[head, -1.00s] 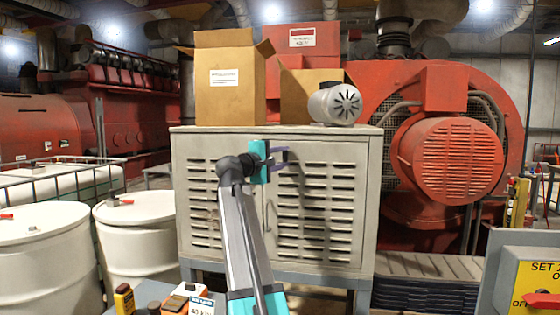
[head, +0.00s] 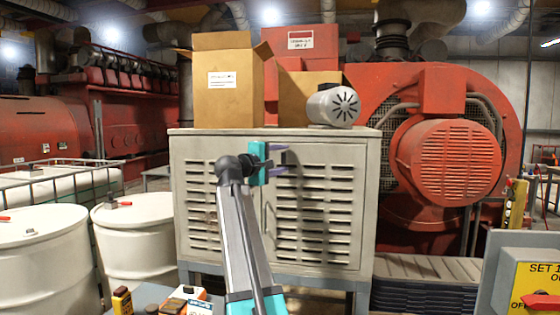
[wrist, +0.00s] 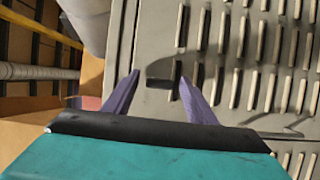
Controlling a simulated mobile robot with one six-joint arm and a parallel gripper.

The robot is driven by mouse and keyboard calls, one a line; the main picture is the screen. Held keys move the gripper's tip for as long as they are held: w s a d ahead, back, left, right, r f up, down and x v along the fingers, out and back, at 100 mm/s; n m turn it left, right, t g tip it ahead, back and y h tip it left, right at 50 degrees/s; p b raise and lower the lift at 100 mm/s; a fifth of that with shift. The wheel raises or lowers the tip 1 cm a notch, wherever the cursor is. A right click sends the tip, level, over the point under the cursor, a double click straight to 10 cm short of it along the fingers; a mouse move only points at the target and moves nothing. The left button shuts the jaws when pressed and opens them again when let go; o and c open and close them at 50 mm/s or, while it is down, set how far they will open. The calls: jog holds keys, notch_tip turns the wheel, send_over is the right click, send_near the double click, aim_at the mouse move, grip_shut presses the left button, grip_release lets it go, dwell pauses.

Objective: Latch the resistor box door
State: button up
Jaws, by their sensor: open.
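The resistor box (head: 228,148) is a grey cabinet with two louvred doors, standing on a blue frame. The right door (head: 315,255) looks closed or nearly so; I cannot tell whether it is latched. A slim handle (head: 266,215) shows near the seam, partly behind my arm. My gripper (head: 284,158) is open and empty in front of the upper part of the doors. In the wrist view its purple fingers (wrist: 160,80) point at the louvred panel (wrist: 250,60), with a dark shadow between them. Contact with the panel cannot be told.
A cardboard box (head: 228,95) and a grey round motor (head: 335,105) stand on the cabinet. White drums (head: 140,240) are at the left. A large red machine (head: 450,160) is behind right. A yellow-labelled control panel (head: 535,285) is at the front right.

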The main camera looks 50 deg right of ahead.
jog(key=s+a+b, duration=0.2)
jog(key=a, duration=1.1)
jog(key=shift+s+a, duration=0.15)
jog(key=shift+a, duration=0.2)
